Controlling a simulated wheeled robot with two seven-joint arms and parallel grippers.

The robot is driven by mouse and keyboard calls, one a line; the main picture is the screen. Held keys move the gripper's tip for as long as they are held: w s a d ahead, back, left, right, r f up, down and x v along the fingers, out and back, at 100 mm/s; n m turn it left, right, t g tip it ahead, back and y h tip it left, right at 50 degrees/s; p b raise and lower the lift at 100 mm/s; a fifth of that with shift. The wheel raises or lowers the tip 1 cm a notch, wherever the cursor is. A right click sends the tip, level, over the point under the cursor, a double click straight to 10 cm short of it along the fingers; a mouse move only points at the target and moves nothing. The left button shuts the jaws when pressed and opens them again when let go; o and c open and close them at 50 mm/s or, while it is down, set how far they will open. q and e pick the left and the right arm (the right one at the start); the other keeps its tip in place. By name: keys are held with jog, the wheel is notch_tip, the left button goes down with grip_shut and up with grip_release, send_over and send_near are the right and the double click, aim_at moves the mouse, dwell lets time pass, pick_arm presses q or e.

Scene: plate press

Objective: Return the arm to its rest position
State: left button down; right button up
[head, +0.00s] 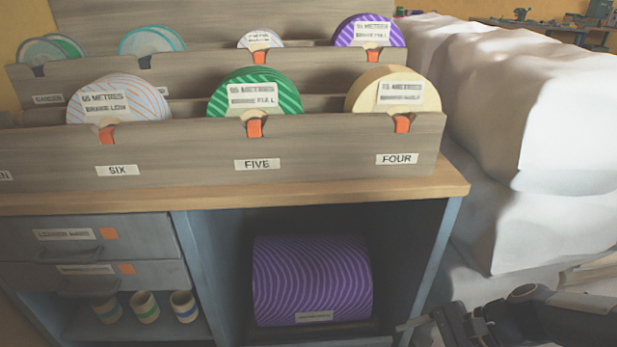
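My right arm comes in at the lower right corner, with its dark gripper (425,328) low in front of the cabinet's right side, partly cut off by the bottom edge. I cannot make out whether its fingers are apart, and no held object is visible. The gripper is to the right of the large purple striped roll (312,280) in the cabinet's open bay. My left gripper is not in view.
A wooden-topped cabinet (455,187) carries racks of striped discs in labelled slots, including SIX (120,98), FIVE (255,92) and FOUR (393,90). Drawers (85,237) and small cups (145,306) are at left. Large white wrapped stacks (540,110) stand close at right.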

jog(key=s+r+n+t+h, duration=0.4)
jog(key=s+r+n+h, duration=0.2)
jog(key=s+r+n, duration=0.45)
notch_tip(320, 180, up, 35)
jog(key=w+n+p, duration=0.1)
jog(key=p, duration=3.7)
jog(key=shift+d+r+p, duration=0.15)
jog(key=shift+d+p, duration=0.2)
jog(key=shift+d, duration=0.05)
